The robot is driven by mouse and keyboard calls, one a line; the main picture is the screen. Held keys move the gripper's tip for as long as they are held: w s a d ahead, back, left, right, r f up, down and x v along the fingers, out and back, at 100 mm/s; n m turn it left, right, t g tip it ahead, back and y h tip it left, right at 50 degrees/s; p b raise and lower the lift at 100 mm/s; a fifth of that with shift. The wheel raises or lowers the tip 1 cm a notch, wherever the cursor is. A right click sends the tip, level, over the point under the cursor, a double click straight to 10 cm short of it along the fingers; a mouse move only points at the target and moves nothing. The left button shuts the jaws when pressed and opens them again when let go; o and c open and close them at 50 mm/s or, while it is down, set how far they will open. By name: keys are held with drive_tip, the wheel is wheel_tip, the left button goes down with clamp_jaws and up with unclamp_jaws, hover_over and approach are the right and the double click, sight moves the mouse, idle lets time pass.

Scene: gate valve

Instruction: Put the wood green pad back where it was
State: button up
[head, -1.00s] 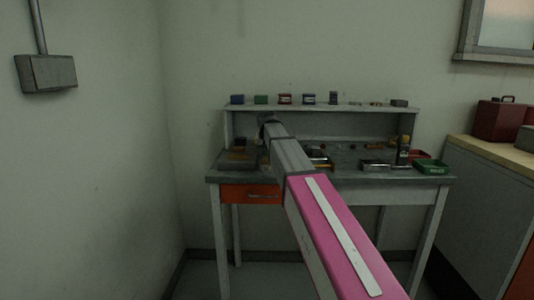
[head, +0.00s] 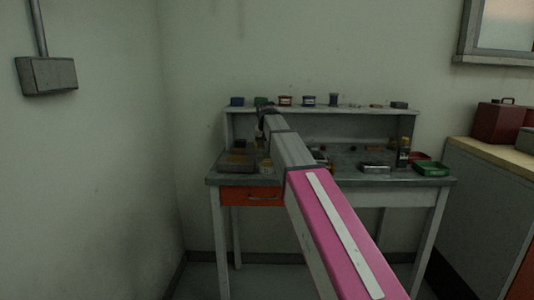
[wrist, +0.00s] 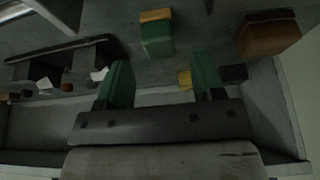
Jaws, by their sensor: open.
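In the wrist view, a small green block with a tan, wood-coloured end (wrist: 155,35) lies on a dark grey surface beyond my fingertips. It looks like the wood green pad. My gripper (wrist: 160,80) is open, its two green-faced fingers apart, with nothing held between them. The block lies ahead of the gap and appears apart from both fingers. In the head view, my gripper (head: 265,110) is small and dark at the left part of the bench's upper shelf, in front of a green item (head: 261,101) there. I cannot tell whether that is the same block.
The workbench (head: 330,178) has an upper shelf (head: 350,109) with several small items along it. A dark tray (head: 237,160) is at its left, green (head: 432,168) and red trays at its right. A brown block (wrist: 268,36) lies right of the green block.

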drive_tip(key=v, duration=0.6)
drive_tip(key=shift+r, duration=0.35)
drive_tip(key=shift+s, duration=0.15)
